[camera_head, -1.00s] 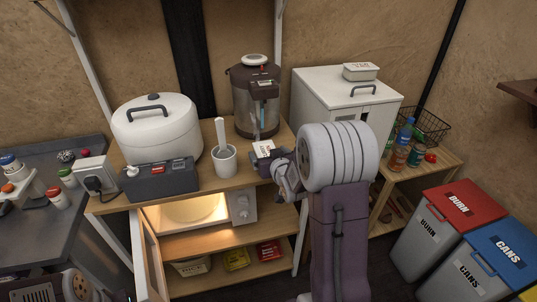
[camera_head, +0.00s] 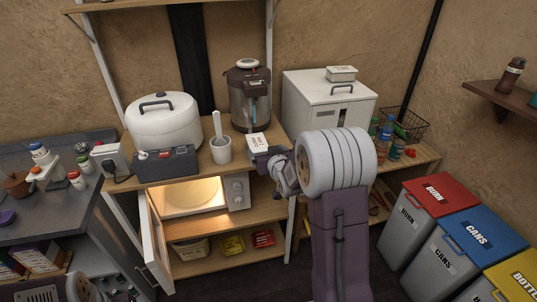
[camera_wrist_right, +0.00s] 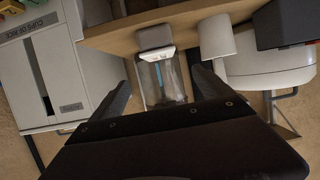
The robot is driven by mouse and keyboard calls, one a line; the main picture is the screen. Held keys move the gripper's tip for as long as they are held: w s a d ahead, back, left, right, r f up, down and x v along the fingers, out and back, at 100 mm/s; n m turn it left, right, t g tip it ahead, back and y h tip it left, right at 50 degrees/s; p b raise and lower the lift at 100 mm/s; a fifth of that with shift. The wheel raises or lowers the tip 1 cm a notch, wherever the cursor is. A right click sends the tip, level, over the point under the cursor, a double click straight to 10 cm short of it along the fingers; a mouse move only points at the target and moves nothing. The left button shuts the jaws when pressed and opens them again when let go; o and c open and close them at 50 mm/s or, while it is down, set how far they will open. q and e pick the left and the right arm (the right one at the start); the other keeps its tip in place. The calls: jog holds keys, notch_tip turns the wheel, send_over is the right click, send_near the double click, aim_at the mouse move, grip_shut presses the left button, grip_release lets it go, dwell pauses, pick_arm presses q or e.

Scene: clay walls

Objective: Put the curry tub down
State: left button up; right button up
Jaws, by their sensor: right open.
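The curry tub (camera_head: 257,142), a small white tub with a dark-lettered label, stands on the wooden counter top (camera_head: 188,183) near its front right edge. It also shows in the right wrist view (camera_wrist_right: 155,38), on the wood just beyond my fingertips. My right gripper (camera_head: 264,157) is open in front of the tub. In the wrist view its two dark fingers (camera_wrist_right: 160,85) are spread apart with a gap between them and no tub held. The fingertips are partly hidden in the head view. My left gripper is not in view.

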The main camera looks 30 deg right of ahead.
jog(key=s+a+f+g+y, duration=0.1)
jog(key=s+a+f+g, duration=0.3)
jog(key=s, duration=0.5)
jog(key=s+a+f+n+g+y, duration=0.1)
jog(key=s+a+f+g, duration=0.3)
jog(key=s, duration=0.5)
jog(key=s+a+f+n+g+y, duration=0.1)
jog(key=s+a+f+g, duration=0.3)
jog(key=s, duration=0.6)
jog(key=shift+a+f, duration=0.4)
jog(key=shift+a, duration=0.65)
jog(key=shift+w+r, duration=0.1)
